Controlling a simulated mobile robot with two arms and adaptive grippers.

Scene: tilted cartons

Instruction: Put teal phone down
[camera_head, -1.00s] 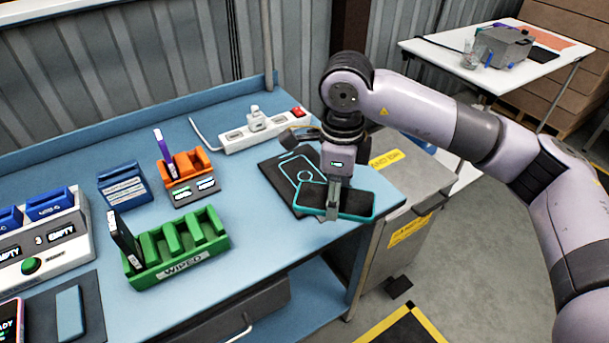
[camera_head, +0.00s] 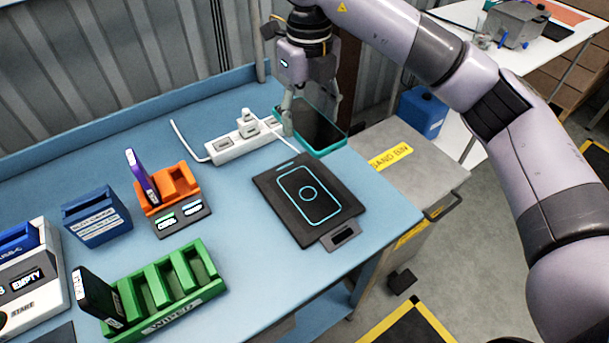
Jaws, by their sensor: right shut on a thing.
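The teal phone (camera_head: 322,128), with a dark screen and teal edges, is at the back right of the blue table, beside the power strip. My right gripper (camera_head: 288,122) is shut on its left edge, pointing down. The phone lies roughly flat; I cannot tell whether it touches the table or hangs just above it. The black pad (camera_head: 335,207) with a teal phone outline lies bare on the table in front of the phone. My left gripper is not in view.
A white power strip (camera_head: 227,150) with a plug and cable is left of the phone. An orange holder (camera_head: 177,187), a blue box (camera_head: 95,220) and a green rack (camera_head: 170,290) marked WIPED stand further left. A grey bin (camera_head: 425,165) adjoins the table's right side.

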